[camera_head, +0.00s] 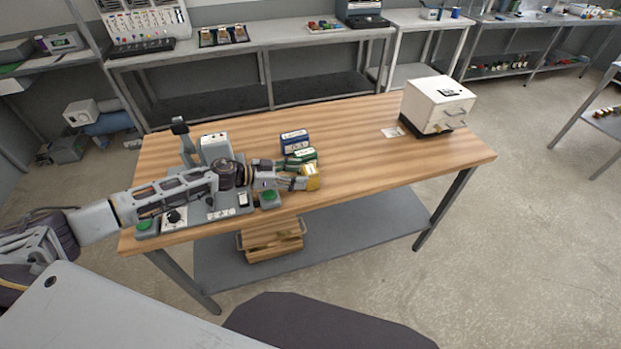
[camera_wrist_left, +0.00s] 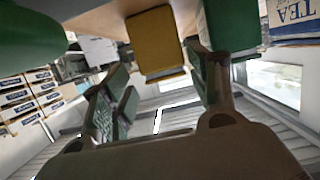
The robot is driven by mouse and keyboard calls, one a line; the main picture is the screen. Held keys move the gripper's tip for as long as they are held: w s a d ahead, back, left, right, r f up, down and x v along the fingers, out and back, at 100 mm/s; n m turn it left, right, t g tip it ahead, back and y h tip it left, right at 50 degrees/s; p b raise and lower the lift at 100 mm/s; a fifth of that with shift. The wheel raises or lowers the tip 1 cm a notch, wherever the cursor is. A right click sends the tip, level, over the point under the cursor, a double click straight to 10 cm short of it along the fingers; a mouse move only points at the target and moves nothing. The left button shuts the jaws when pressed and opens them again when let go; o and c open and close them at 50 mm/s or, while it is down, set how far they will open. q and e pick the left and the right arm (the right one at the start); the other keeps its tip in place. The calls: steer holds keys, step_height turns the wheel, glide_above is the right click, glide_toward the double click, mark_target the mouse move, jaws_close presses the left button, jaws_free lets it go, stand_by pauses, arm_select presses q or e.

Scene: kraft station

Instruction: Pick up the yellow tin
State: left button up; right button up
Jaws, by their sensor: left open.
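The yellow tin (camera_head: 313,174) stands on the wooden table near its front edge, at the tips of my left gripper (camera_head: 299,177). In the left wrist view, the yellow tin (camera_wrist_left: 155,42) shows ahead, between the directions of the two spread fingers. My left gripper (camera_wrist_left: 160,88) is open, with nothing visibly clamped. The fingers hide part of the tin in the head view, and I cannot tell whether they touch it. My right gripper is not in view.
A green tin (camera_head: 305,155) and a blue tin (camera_head: 294,142) stand just behind the yellow one. A green button box (camera_head: 270,199) sits close to the gripper, in front. A white box (camera_head: 438,104) stands at the table's right. The table's middle right is clear.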

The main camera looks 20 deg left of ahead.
mark_target(303, 173)
arm_select(q)
steer(key=shift+w+d, duration=0.15)
stand_by(0.3)
steer(key=shift+p+x, duration=0.5)
steer(key=shift+x, duration=2)
steer(key=shift+f, duration=0.15)
steer(key=c, duration=0.9)
